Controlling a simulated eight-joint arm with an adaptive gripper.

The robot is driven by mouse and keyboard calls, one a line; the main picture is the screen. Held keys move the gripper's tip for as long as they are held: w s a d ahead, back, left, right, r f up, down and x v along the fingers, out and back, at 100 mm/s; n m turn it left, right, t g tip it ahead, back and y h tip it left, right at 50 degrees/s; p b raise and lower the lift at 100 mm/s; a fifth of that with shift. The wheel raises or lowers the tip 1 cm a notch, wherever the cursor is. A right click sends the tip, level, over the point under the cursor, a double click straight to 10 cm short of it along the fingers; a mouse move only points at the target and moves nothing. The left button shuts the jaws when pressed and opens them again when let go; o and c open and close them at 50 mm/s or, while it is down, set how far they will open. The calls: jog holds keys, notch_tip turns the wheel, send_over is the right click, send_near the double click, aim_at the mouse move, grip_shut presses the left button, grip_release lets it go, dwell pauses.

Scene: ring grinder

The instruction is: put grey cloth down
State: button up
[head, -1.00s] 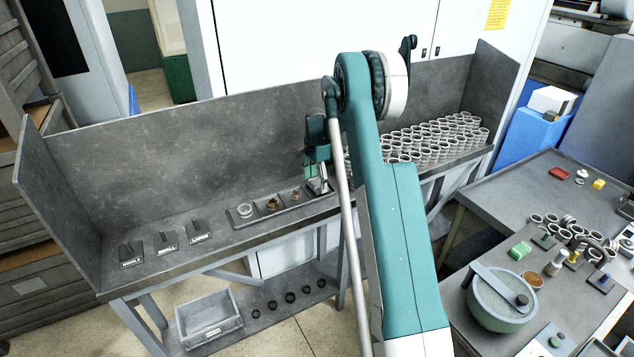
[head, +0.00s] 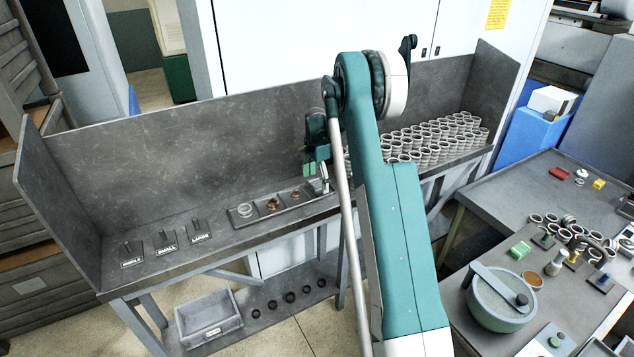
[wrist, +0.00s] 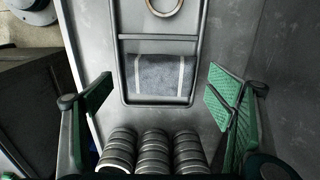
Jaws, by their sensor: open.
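The grey cloth (wrist: 147,75), with two pale stripes, lies flat in the end compartment of the dark tray (wrist: 121,60) in the wrist view. My gripper (wrist: 160,95) is open. Its two green-padded fingers stand wide apart on either side of the cloth's compartment, and nothing is between them. In the head view my gripper (head: 320,178) is at the right end of the tray (head: 238,224) on the bench. The cloth is hard to make out there, with my arm and gripper close by.
Stacked metal rings (wrist: 152,152) stand near the tray in the wrist view, and many more rings (head: 440,135) fill the bench's right side. Labelled posts (head: 166,240) stand left of the tray. A side table (head: 490,205) holds a round grinder bowl (head: 495,308).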

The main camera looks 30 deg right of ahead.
aim_at(317, 184)
notch_tip(317, 184, up, 13)
dwell(0.6)
jog(key=shift+f, duration=0.1)
jog(key=shift+a, duration=0.1)
dwell(0.4)
jog(key=s+a+r+n+t, duration=0.3)
jog(key=s+a+r+n, duration=0.5)
jog(key=s+a+r, duration=1.3)
jog(key=s+a+r+n+t, duration=0.1)
jog(key=s+a+n, duration=0.15)
jog(key=s, duration=0.55)
jog(key=s+a+n+t, duration=0.15)
jog(key=s+a, duration=0.25)
jog(key=s, duration=0.4)
jog(key=s+a+f+n+t, duration=0.1)
jog(key=s+a+f+n, duration=0.1)
jog(key=s, duration=0.5)
jog(key=s+a+f+n+t, duration=0.1)
jog(key=s+a+f+n, duration=0.2)
jog(key=s, duration=0.5)
jog(key=shift+s+f+n, duration=0.3)
jog(key=shift+f+n, duration=0.2)
jog(key=shift+f, duration=0.3)
